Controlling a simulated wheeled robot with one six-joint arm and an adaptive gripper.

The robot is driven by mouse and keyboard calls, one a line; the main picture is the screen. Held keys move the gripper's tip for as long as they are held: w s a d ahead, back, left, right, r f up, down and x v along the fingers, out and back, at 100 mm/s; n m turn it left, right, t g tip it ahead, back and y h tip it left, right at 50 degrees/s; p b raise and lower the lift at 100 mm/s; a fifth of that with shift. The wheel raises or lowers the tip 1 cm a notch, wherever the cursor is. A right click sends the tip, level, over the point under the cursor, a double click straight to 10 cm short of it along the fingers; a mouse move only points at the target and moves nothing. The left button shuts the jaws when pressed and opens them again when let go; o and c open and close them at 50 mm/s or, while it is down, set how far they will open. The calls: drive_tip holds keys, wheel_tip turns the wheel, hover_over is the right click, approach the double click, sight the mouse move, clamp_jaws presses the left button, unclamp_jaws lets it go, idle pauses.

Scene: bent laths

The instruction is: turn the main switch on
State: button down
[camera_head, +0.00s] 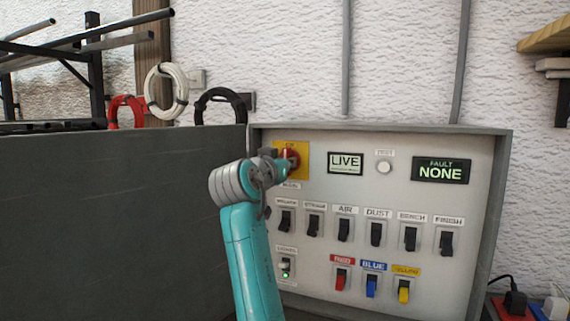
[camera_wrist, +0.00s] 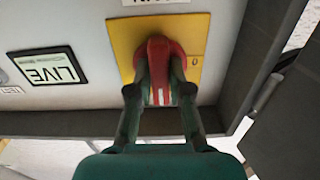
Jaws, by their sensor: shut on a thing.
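The main switch (camera_head: 290,158) is a red rotary knob on a yellow plate (camera_head: 303,148), at the upper left of the grey panel. It also shows in the wrist view as a red knob (camera_wrist: 160,62) on its yellow plate (camera_wrist: 121,32), with a "0" mark beside it. My gripper (camera_wrist: 160,84) is shut on the red knob, one finger on each side. In the head view my gripper (camera_head: 284,166) partly covers the knob. The display (camera_head: 346,162) to its right reads LIVE. The knob's lower end is between my fingers.
The panel (camera_head: 330,200) also holds a FAULT display (camera_head: 441,170) reading NONE, a white test button (camera_head: 384,167), a row of black switches (camera_head: 376,234), and red, blue and yellow switches (camera_head: 372,286). A dark grey wall (camera_head: 110,220) stands close on the left. Cable coils (camera_head: 166,90) hang behind.

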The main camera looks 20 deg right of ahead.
drive_tip(key=c, duration=1.1)
unclamp_jaws()
drive_tip(key=v, duration=1.2)
drive_tip(key=shift+f, duration=0.1)
